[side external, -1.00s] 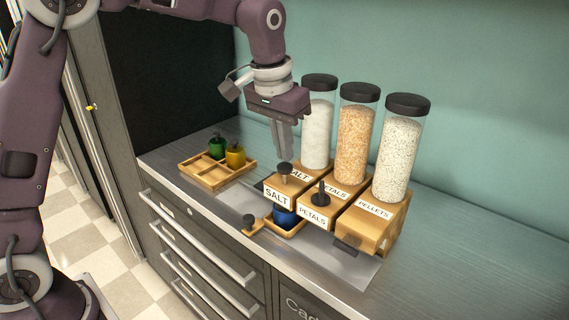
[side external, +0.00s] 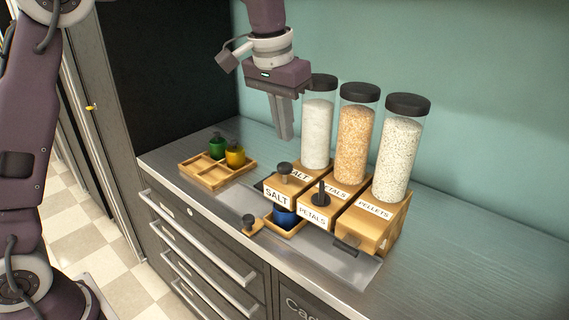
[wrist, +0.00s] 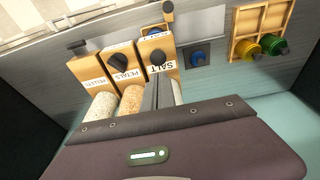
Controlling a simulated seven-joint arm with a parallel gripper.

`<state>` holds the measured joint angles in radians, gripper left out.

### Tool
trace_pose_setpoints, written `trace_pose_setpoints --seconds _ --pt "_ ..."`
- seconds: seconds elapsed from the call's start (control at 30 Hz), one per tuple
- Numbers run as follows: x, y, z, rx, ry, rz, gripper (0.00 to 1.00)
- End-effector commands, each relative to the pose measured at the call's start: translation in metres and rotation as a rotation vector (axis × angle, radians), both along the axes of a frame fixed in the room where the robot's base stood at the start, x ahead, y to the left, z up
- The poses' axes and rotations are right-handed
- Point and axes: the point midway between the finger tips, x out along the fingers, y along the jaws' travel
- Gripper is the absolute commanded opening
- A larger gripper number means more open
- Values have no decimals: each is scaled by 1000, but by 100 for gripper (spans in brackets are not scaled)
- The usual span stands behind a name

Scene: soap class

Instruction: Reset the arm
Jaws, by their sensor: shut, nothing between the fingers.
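My gripper (side external: 284,136) is shut and empty, pointing down in the air near the salt dispenser's clear jar (side external: 317,125). Its closed fingers also show in the wrist view (wrist: 163,92). The salt, petals and pellets dispensers stand in a row on wooden bases with black lids. The petals jar (side external: 355,135) is in the middle and the pellets jar (side external: 398,150) is at the right.
A wooden tray (side external: 192,172) at the left holds a green jar (side external: 217,147) and a yellow jar (side external: 235,156). The counter at the right (side external: 470,240) is clear.

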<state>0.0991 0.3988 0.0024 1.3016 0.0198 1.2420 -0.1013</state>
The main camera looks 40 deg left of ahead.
Motion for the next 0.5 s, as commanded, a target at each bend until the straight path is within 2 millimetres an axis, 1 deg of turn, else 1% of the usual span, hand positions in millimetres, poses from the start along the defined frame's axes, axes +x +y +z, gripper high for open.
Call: trace_pose_setpoints --seconds 0.03,0.13,0.37,0.43,0.47,0.5 --pt "1 0 5 0 -3 0 0" --pt "0 0 10 0 -1 0 0" --pt "0 0 11 0 -1 0 0" --pt "-8 2 15 -1 -8 0 0" --pt "-16 4 20 -2 -16 1 0" --pt "-32 7 29 -4 -34 0 0"
